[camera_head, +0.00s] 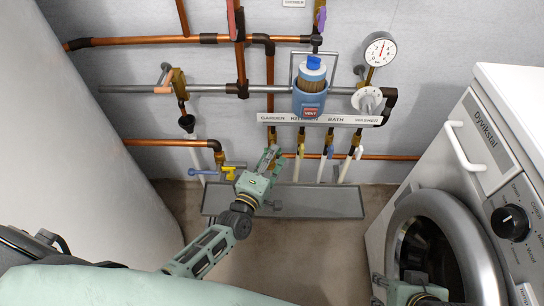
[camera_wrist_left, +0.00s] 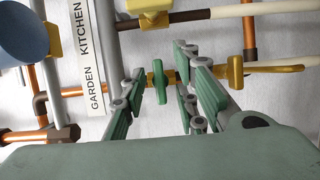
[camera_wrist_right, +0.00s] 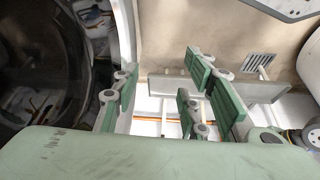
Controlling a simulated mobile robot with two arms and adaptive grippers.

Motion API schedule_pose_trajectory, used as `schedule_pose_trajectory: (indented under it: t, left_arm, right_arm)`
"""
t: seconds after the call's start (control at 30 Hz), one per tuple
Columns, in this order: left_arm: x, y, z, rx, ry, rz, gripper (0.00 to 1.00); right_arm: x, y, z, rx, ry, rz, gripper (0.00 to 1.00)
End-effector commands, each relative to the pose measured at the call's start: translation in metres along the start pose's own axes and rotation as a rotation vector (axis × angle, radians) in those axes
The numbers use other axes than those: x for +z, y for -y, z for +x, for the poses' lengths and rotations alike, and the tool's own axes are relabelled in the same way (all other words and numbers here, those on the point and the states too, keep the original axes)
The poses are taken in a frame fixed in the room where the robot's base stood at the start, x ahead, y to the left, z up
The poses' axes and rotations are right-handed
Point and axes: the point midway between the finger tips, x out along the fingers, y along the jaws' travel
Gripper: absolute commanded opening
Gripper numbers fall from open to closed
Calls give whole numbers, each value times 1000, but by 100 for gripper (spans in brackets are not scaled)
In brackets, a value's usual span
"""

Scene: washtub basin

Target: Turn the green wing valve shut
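The green wing valve (camera_wrist_left: 159,82) sits on a brass fitting in the left wrist view, its wing upright in the picture. My left gripper (camera_wrist_left: 161,74) is open, and the wing shows in the gap between its fingers, with space on both sides. I cannot tell whether the fingertips reach past it. In the head view my left gripper (camera_head: 270,158) is at the pipe under the GARDEN label and hides the valve. My right gripper (camera_wrist_right: 158,88) is open and empty near the washing machine.
Neighbouring drops carry yellow (camera_head: 300,150), blue (camera_head: 330,151) and white handles. A blue lever valve (camera_head: 200,171) is at left. The washing machine (camera_head: 480,150) stands at right. A grey floor tray (camera_head: 320,202) lies below.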

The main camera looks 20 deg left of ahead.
Motion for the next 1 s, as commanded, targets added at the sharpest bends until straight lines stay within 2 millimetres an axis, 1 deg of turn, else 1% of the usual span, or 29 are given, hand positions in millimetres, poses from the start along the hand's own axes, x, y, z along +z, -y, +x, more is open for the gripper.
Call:
schedule_pose_trajectory:
  t: [0.23,0.33,0.47,0.7,0.8,0.9,1.0]
  left_arm:
    - [0,0,-1,1,0,-1,28]
    - [0,0,-8,0,0,-1,28]
    - [0,1,-30,-2,0,-2,28]
    - [0,1,-82,-3,1,-1,28]
    - [0,0,-99,-1,0,-1,28]
    - [0,0,-111,-1,1,0,28]
    - [0,0,-118,0,0,-1,28]
  right_arm:
    - [-1,0,0,-1,-3,0,40]
    - [-1,0,0,-1,-3,0,40]
    - [-1,0,0,-1,-3,0,40]
    - [-1,0,0,-1,-2,0,40]
    - [-1,0,0,-1,-2,0,40]
    - [-1,0,0,-1,-2,0,40]
    - [-1,0,0,-1,-2,0,40]
